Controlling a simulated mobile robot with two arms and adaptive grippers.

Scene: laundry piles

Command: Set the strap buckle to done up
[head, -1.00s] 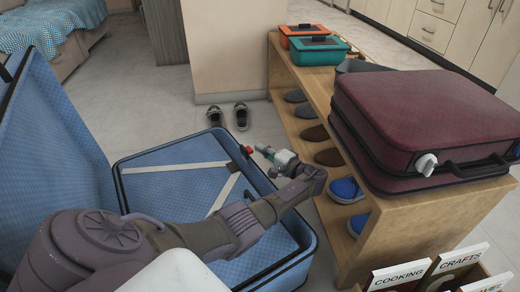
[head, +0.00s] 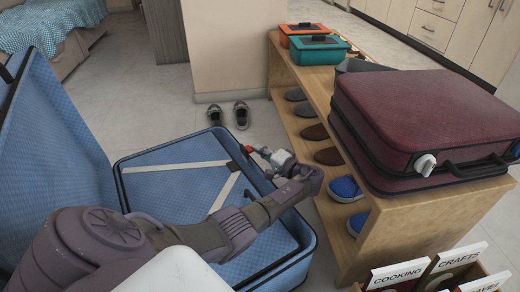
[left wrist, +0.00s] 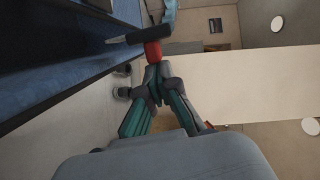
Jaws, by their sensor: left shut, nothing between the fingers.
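An open blue suitcase (head: 180,188) lies on the floor with its lid raised at the left. Cream straps (head: 175,167) cross its base in a V and meet near the far right side. A small red piece, seemingly the strap buckle (head: 248,149), shows there. In the left wrist view the red piece (left wrist: 152,52) is just ahead of my fingertips, beside a dark bar. My left gripper (head: 256,151) is shut and empty, its tips touching or very close to the red piece. Whether the buckle is fastened cannot be told. My right gripper is not in view.
A wooden shoe rack (head: 395,225) stands at the right, with a maroon suitcase (head: 425,115) and teal (head: 318,50) and orange boxes on top. Dark shoes (head: 241,116) sit on the floor beyond. A book crate is at the bottom right.

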